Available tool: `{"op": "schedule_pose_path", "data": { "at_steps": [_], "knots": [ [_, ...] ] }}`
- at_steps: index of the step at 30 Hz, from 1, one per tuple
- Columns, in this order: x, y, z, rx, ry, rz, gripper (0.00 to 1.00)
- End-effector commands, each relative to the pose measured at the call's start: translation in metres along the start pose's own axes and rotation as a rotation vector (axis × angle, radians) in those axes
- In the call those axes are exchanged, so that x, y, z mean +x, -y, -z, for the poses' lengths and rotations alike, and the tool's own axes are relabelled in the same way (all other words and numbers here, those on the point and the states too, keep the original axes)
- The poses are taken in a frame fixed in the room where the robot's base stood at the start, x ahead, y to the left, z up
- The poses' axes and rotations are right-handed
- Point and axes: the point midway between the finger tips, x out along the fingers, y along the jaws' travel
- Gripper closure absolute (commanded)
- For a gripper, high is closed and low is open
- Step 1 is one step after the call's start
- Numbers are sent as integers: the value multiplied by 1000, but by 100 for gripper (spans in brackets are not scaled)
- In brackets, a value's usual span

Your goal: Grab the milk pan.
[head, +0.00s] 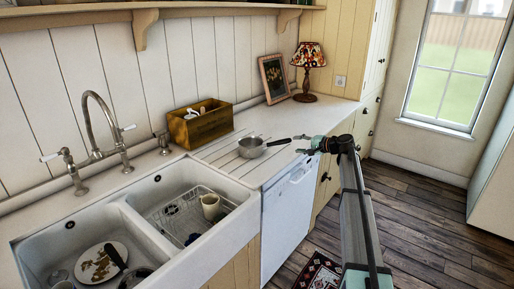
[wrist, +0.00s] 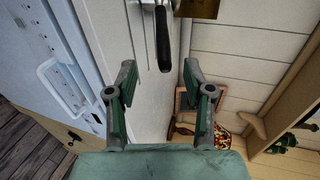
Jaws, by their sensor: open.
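The milk pan (head: 251,148) is a small grey metal pan standing on the grooved drainboard right of the sink. Its dark handle (head: 279,142) points right, toward my gripper (head: 303,144). In the wrist view the black handle (wrist: 163,42) enters from the top, with only a bit of the pan's metal showing at the top edge. My gripper (wrist: 158,76) is open there, its two green-grey fingers apart and empty. The handle's end lies just ahead of the gap between the fingertips, roughly in line with it. I see no contact.
The double sink (head: 133,220) holds a dirty plate (head: 101,263) and a cream jug (head: 210,206). A wooden caddy (head: 201,123) stands behind the pan. A picture frame (head: 274,78) and a lamp (head: 308,66) stand farther back. The counter around the handle is clear.

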Motion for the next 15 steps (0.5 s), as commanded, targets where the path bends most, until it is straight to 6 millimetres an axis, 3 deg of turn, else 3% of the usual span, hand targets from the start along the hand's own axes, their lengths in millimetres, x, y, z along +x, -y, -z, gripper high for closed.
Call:
{"op": "schedule_pose_path", "data": {
  "at_steps": [3,9,15],
  "knots": [
    [26,3,1,0,2,-1,48],
    [58,2,1,-1,1,-1,48],
    [70,0,1,-1,-1,-1,48]
  ]
}}
